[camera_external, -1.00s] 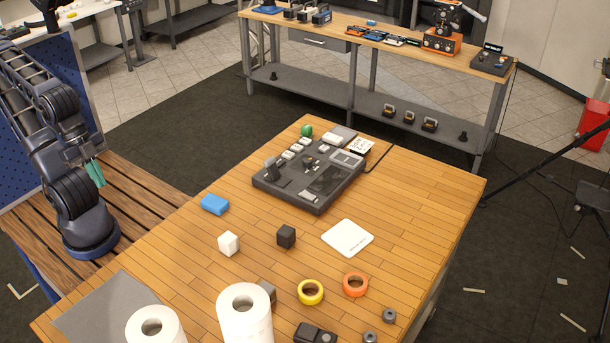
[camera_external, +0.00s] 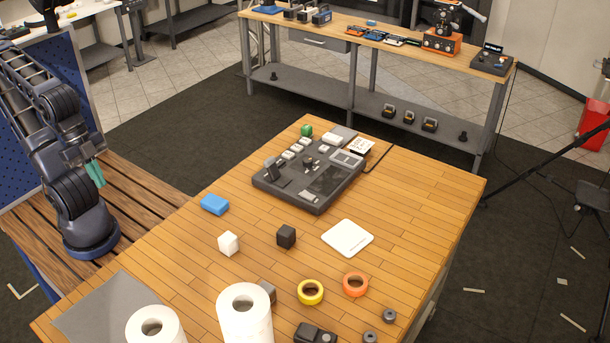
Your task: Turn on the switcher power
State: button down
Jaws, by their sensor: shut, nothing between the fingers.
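The switcher (camera_external: 318,190) is a dark grey console lying flat on the wooden table. It has rows of pale buttons along its far left side, a dark raised part near its left corner and a lighter panel at its right. Its power control is too small to make out. My gripper (camera_external: 96,174), with teal fingers, is at the far left above the slatted wooden platform. It is shut and empty, well apart from the switcher and touching nothing on the table.
On the table (camera_external: 415,205), a blue block (camera_external: 215,204), a white cube (camera_external: 228,243) and a black cube (camera_external: 286,236) lie in front of the switcher. Tape rings (camera_external: 356,274) and paper rolls (camera_external: 238,322) stand nearer. The table's right side is clear.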

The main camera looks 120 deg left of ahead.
jog(key=w+a+r+n+g, duration=0.25)
jog(key=w+a+n, duration=0.25)
jog(key=w+a, duration=0.55)
jog(key=w+a+r+n+g, duration=0.1)
jog(key=w+a+r+n, duration=0.25)
jog(key=w+a, duration=0.7)
jog(key=n+g, duration=0.3)
jog(key=n, duration=0.7)
send_over(304, 192)
jog(key=w, duration=0.2)
notch_tip(304, 192, down, 14)
jog(key=shift+w+m+t, duration=0.1)
jog(key=shift+m+t, duration=0.15)
jog(key=shift+f, duration=0.15)
jog(key=f, duration=0.4)
jog(key=s+f, duration=0.1)
jog(key=f, duration=0.8)
jog(key=shift+s+f, duration=0.35)
